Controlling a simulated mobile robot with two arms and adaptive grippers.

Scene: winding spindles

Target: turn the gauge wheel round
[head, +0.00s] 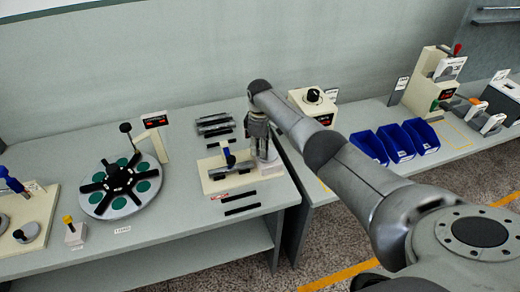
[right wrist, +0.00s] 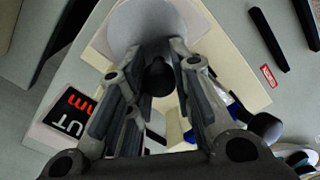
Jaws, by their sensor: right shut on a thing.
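The gauge wheel, a pale grey disc (right wrist: 150,22), shows at the top of the right wrist view, on a cream base. A dark round knob (right wrist: 158,78) shows between my right fingers, in front of the disc. My right gripper (right wrist: 160,62) is shut on this knob. In the head view, my right gripper (head: 262,152) points down at the right end of the cream base (head: 215,186) and hides most of the wheel there. A red-lit display (right wrist: 76,108) sits beside the base in the right wrist view. My left gripper is out of view.
A blue-handled part (head: 226,155) stands on the same base, with dark bars (head: 240,209) in front and more behind. A round plate with green pads (head: 122,200) lies left. Blue bins (head: 397,146) and a box with a black knob (head: 314,96) stand right.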

